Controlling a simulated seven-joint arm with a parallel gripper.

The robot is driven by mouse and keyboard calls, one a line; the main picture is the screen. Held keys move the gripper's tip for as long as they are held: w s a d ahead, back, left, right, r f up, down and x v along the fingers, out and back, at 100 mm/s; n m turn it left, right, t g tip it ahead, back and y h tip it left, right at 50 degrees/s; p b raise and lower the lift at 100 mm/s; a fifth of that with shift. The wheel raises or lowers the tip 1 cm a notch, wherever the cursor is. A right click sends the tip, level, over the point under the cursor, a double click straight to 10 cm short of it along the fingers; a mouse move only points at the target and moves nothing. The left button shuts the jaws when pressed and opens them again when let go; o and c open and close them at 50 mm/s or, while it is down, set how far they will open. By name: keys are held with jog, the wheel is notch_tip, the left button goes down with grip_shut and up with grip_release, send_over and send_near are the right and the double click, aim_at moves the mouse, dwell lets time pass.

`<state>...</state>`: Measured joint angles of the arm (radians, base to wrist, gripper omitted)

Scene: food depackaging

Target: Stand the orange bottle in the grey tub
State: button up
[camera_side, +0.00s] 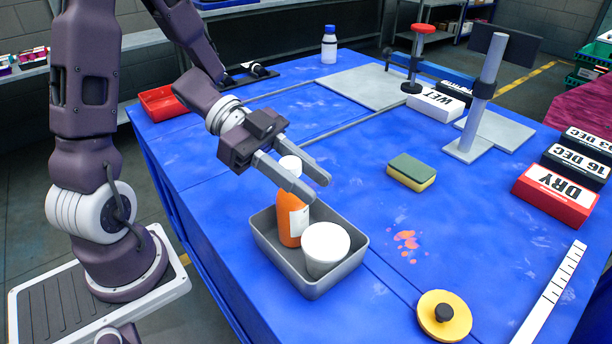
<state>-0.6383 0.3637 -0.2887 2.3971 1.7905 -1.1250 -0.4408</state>
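The orange bottle (291,218) has a white cap and a pale label. It is upright inside the left part of the grey tub (283,267). I cannot tell whether its base rests on the tub floor. A white cup-shaped container (325,246) is in the tub to its right and partly in front of it. My gripper (312,187) is at the bottle's top, with its two fingers apart and the white cap between them. The near finger hides part of the bottle's neck. Whether the fingers press on the bottle does not show.
A green and yellow sponge (411,172) lies right of the tub. Orange splashes (407,241) and a yellow disc with a black knob (444,315) are nearer the front. A metal post (485,95) stands behind. The blue table (350,150) is clear behind the tub.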

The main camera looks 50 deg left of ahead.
jog(key=o, duration=0.4)
jog(key=shift+o, duration=0.2)
jog(key=v, duration=1.2)
jog(key=w+a+r+n+t+y, duration=0.3)
jog(key=w+r+t+y, duration=0.15)
jog(key=w+y, duration=0.25)
jog(key=w+a+r+n+t+y, duration=0.2)
jog(key=w+r+n+t+y, duration=0.15)
jog(key=w+t+y, duration=0.2)
jog(key=s+d+f+n+g, duration=0.3)
jog(key=s+d+g, duration=0.1)
jog(key=s, duration=0.6)
jog(key=s+d+f+n+g, duration=0.4)
jog(key=s+d+g, duration=0.1)
jog(key=s, duration=0.6)
jog(key=shift+s, duration=0.15)
